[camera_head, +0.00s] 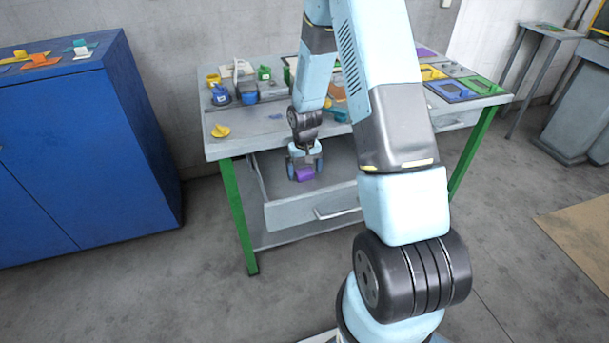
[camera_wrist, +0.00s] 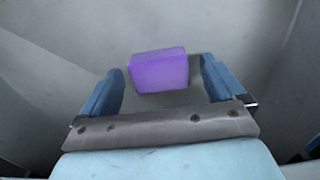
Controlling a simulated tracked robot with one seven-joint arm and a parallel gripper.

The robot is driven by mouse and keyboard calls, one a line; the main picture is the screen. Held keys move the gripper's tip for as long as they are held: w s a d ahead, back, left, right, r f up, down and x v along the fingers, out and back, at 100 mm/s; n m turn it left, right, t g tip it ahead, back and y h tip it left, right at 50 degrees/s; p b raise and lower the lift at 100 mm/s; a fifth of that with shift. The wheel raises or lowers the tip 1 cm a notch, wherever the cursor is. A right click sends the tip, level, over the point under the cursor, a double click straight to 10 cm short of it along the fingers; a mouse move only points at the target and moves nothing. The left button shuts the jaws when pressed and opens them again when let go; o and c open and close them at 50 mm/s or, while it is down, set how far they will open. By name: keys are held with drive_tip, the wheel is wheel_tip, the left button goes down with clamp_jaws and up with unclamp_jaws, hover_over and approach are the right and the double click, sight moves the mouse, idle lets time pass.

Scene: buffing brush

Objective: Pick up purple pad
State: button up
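The purple pad (camera_head: 306,174) is a small purple block inside the open drawer (camera_head: 284,214) of the workbench. My gripper (camera_head: 304,168) reaches down into the drawer over the pad. In the wrist view my gripper (camera_wrist: 160,82) is open, its blue fingers on either side of the pad. Whether the fingers are level with the pad cannot be told.
The workbench top (camera_head: 225,150) holds a yellow piece (camera_head: 220,131), a blue container (camera_head: 221,95) and several coloured pads at the right. The drawer walls surround my gripper. A blue cabinet (camera_head: 80,150) stands at the left. Floor in front is clear.

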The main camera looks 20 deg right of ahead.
drive_tip(key=c, duration=1.2)
drive_tip(key=shift+r, duration=0.15)
drive_tip(key=shift+r, duration=0.25)
wheel_tip(320, 180, up, 2)
drive_tip(key=shift+r, duration=0.1)
drive_tip(key=s+r, duration=1)
drive_tip(key=s, duration=0.4)
drive_tip(key=shift+a, duration=0.15)
